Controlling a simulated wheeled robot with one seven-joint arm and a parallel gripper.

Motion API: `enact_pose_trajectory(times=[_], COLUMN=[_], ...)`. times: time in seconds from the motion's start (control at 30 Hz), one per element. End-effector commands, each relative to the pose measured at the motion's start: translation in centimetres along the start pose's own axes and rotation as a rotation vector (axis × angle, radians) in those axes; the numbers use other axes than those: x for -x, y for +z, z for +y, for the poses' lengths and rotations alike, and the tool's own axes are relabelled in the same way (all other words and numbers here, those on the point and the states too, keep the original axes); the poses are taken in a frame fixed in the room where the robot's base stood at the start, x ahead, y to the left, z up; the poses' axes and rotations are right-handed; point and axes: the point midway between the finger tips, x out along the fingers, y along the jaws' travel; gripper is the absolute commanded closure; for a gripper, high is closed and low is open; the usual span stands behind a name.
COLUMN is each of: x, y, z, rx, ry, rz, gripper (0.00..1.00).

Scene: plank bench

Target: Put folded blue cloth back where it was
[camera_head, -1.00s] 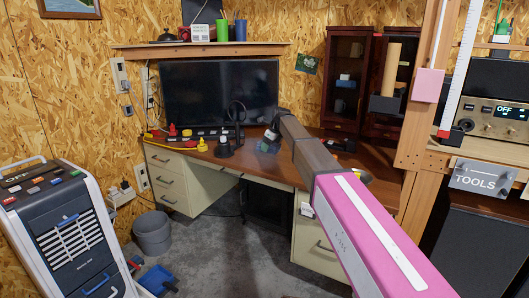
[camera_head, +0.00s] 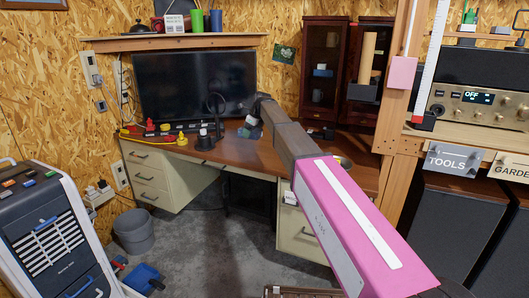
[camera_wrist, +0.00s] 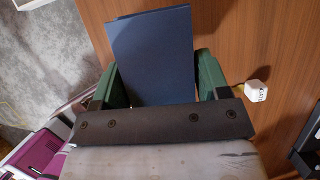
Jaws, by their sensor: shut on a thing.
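The folded blue cloth (camera_wrist: 152,48) is a flat dark-blue rectangle in the wrist view. My gripper (camera_wrist: 160,85) has green fingers on either side of the cloth and is shut on it. The cloth sticks out beyond the fingertips, above the brown wooden desk top (camera_wrist: 255,40). I cannot tell whether it touches the wood. In the head view my arm reaches out to the desk (camera_head: 222,150), and the gripper end is small and partly hidden there.
A small white cube (camera_wrist: 256,91) lies right of the gripper on the wood. A monitor (camera_head: 190,85), a black lamp (camera_head: 215,112) and red and yellow items stand on the desk. A grey bin (camera_head: 133,230) and a cooler (camera_head: 50,235) stand left. Dark cabinets (camera_head: 323,60) stand behind.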

Motion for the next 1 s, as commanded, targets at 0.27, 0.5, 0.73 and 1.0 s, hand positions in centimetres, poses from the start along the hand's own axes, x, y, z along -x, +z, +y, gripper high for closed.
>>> enact_pose_trajectory(times=[0.27,0.5,0.73,1.0], x=[4.0,7.4,8.9,8.0], y=[-6.0,-11.3,-13.8,-15.9], z=[5.8,11.2,13.8,11.3], rx=[0.008,0.018,0.025,0.022], ry=[0.003,0.007,0.01,0.011], rz=[0.0,-0.001,-0.001,0.0], gripper=[0.53,0.53,0.53,0.53])
